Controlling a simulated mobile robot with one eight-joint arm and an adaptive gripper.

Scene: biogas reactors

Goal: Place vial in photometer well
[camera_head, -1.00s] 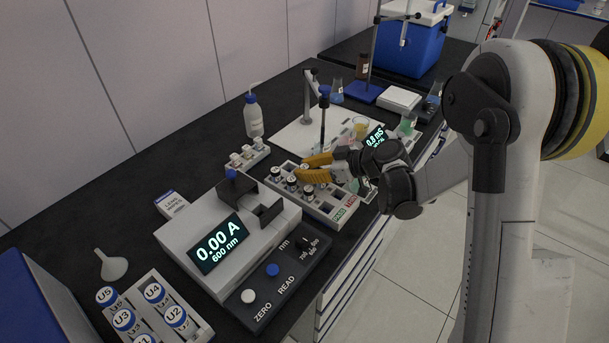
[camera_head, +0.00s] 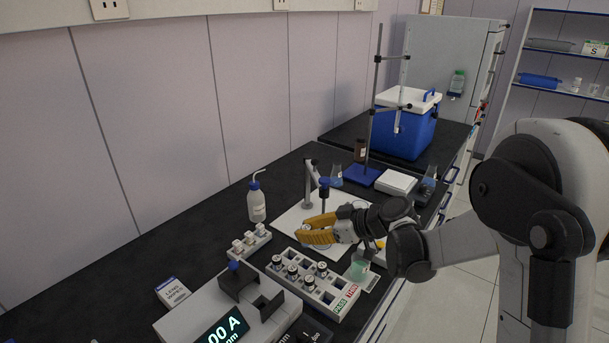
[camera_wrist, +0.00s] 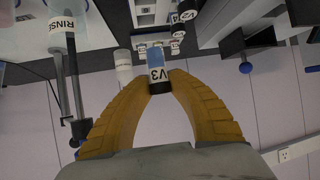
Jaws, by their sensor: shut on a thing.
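My gripper (camera_head: 308,233) is shut on a vial. In the wrist view the vial (camera_wrist: 158,74) is labelled V3, with a dark cap and bluish contents, between the yellow fingertips (camera_wrist: 160,86). In the head view the fingers mostly hide it. The photometer (camera_head: 185,318) stands nearer, at the lower left of the gripper. Its dark well housing (camera_head: 238,285) is on top, beside a blue knob (camera_head: 234,266). The well opening itself cannot be made out.
A small white rack (camera_head: 250,241) and a wash bottle (camera_head: 256,203) stand left of the gripper. A wipes box (camera_head: 173,292) lies left of the photometer.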

